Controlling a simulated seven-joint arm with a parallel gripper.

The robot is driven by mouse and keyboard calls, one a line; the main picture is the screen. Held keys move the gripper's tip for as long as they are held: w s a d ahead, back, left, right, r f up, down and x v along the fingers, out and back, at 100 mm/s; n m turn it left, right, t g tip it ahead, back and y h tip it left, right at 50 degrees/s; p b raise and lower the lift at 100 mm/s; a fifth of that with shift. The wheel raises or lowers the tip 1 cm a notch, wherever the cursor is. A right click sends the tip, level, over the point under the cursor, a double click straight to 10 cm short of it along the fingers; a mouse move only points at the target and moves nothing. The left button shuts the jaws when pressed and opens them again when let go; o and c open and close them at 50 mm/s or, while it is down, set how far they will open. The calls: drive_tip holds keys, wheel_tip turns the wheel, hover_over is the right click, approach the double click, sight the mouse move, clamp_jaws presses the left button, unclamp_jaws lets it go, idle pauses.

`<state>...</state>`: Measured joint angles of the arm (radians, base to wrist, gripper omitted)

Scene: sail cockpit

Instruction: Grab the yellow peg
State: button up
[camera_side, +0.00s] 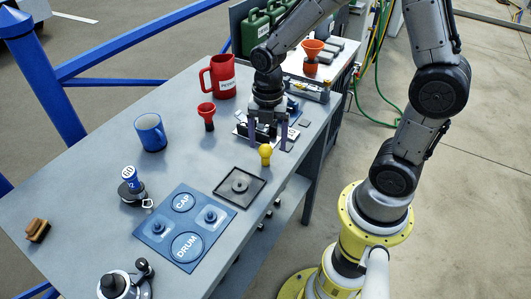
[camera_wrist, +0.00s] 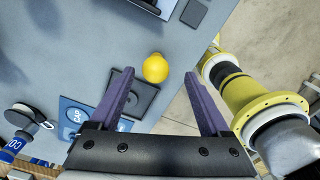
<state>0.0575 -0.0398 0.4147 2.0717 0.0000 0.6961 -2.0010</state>
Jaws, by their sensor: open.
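The yellow peg (camera_side: 265,152) stands upright on the grey table, with a round knob on top and a narrower stem below. In the wrist view its round yellow top (camera_wrist: 156,68) shows beyond and between the fingertips, nearer the left finger. My gripper (camera_side: 268,134) is open and empty, pointing down just behind the peg in the side view. In the wrist view its two purple fingers (camera_wrist: 160,75) are spread wide. No contact between the fingers and the peg shows.
A dark square tray (camera_side: 240,187) with a round hub lies in front of the peg. A blue CAP and DRUM panel (camera_side: 183,228) is further left. The table edge is close on the right.

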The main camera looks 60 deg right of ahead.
sight(265, 155)
drive_tip(key=shift+w+a+f, duration=0.1)
drive_tip(key=shift+w+f, duration=0.05)
drive_tip(key=shift+f, duration=1.3)
drive_tip(key=shift+w+f, duration=0.15)
drive_tip(key=shift+f, duration=1.3)
clamp_jaws()
